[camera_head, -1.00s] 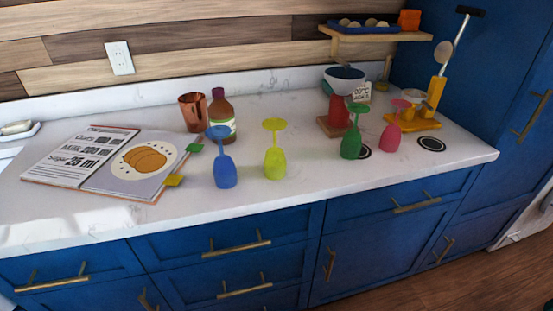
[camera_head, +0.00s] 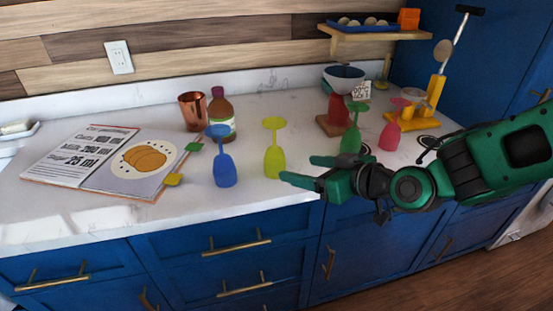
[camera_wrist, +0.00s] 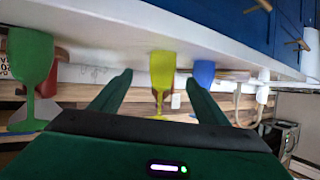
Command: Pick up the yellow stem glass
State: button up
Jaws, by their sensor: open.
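The yellow stem glass (camera_head: 274,150) stands upside down on the white counter, bowl down and foot up. In the wrist view the yellow glass (camera_wrist: 162,75) shows ahead, between my two fingers. My gripper (camera_head: 304,170) is open and empty, to the right of the yellow glass and apart from it, its fingers pointing left. It also shows in the wrist view (camera_wrist: 157,95). A blue stem glass (camera_head: 223,160) stands to the left of the yellow one. A green stem glass (camera_head: 354,122) stands behind my gripper, partly hidden by my arm.
A pink stem glass (camera_head: 391,130) stands right of the green one. A bottle (camera_head: 221,115) and copper mug (camera_head: 193,112) stand behind the blue glass. An open cookbook (camera_head: 100,160) lies at left. The counter (camera_head: 240,205) is clear in front of the glasses.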

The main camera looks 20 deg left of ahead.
aim_at(282, 164)
jog(key=x, duration=0.5)
jog(key=shift+s+a+r, duration=0.2)
jog(key=shift+a, duration=0.15)
jog(key=shift+x, duration=2.95)
jog(key=c, duration=1.2)
